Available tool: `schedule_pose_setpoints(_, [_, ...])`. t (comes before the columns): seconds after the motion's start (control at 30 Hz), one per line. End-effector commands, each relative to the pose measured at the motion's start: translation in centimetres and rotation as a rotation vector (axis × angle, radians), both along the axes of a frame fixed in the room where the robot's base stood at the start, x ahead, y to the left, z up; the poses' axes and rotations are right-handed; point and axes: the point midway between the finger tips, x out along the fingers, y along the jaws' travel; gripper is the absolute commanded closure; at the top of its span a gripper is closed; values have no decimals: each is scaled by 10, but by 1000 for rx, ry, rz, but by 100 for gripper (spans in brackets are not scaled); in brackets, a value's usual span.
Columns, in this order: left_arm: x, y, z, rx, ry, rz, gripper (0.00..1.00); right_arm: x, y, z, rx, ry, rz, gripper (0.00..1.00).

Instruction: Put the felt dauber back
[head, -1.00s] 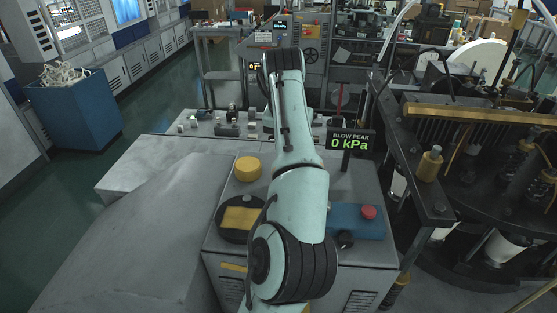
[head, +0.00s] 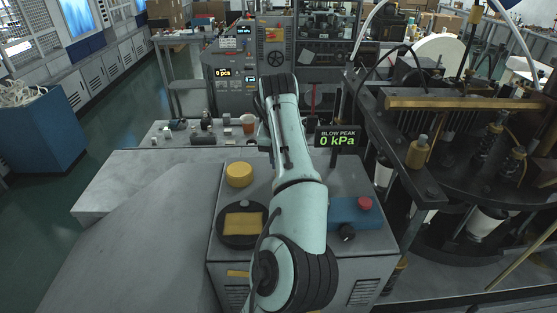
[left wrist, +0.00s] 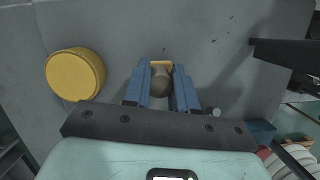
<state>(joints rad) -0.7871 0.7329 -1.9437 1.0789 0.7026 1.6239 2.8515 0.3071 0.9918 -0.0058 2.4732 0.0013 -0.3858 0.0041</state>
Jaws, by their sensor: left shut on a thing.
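In the left wrist view, my left gripper (left wrist: 161,70) has its two blue fingers closed around a felt dauber (left wrist: 160,80). The dauber shows as a dark, rounded grey-brown end with a small tan-yellow part beyond it. The grip is over a grey surface, to the right of a round yellow block (left wrist: 75,74); I cannot tell whether the dauber touches the surface. In the head view, my arm hides the gripper and the dauber. The same yellow block (head: 239,174) stands on the grey cabinet top, left of my arm. My right gripper is not in view.
A black round dish with a yellow pad (head: 243,223) sits on the cabinet. A blue box with a red button (head: 364,203) is right of my arm. A "0 kPa" display (head: 338,137) stands behind. Dark machinery fills the right.

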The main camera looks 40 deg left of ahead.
Motion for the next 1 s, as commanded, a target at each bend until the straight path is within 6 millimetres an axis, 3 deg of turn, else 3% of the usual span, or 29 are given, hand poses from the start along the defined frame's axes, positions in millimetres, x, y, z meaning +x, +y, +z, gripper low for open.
schedule_pose_setpoints(0.37, [-1, 0, -8, 0, 1, 0, 100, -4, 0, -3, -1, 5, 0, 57])
schedule_pose_setpoints(0.4, [0, 0, -8, 1, 0, 0, 61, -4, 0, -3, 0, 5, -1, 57])
schedule_pose_setpoints(0.43, [0, 0, -7, 1, 0, 0, 51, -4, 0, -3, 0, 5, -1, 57])
schedule_pose_setpoints(0.47, [0, 0, -7, 1, 0, 0, 48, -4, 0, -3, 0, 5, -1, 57])
schedule_pose_setpoints(1.0, [-7, 8, 3, -1, -2, -1, 48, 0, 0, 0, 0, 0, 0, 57])
